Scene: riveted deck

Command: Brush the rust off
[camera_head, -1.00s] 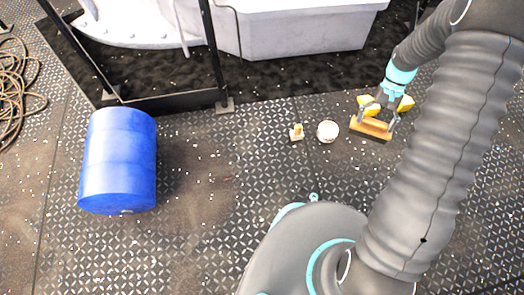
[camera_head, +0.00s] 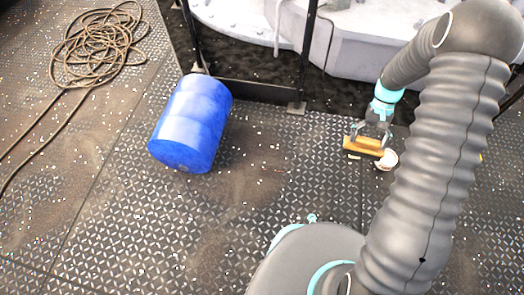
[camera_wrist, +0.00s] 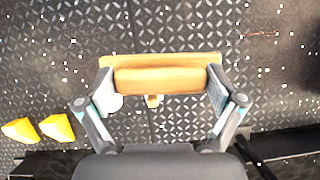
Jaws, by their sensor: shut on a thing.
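My gripper (camera_head: 369,139) is shut on a wooden brush (camera_head: 361,146), a tan block, with a finger at each end. In the wrist view the brush (camera_wrist: 160,80) lies level across the space between the fingers of my gripper (camera_wrist: 160,87). It is over the deck (camera_head: 300,225); I cannot tell whether it touches. Its bristles are hidden in the wrist view. Brownish, rust-like staining (camera_head: 245,185) shows on the deck left of my gripper, between it and the blue barrel.
A white round object (camera_head: 387,160) lies close beside the brush. Yellow blocks (camera_wrist: 57,127) lie at lower left in the wrist view. A blue barrel (camera_head: 190,124) lies left, a coiled rope (camera_head: 97,45) farther left. A black frame (camera_head: 297,107) and a pale hull stand behind. The middle deck is clear.

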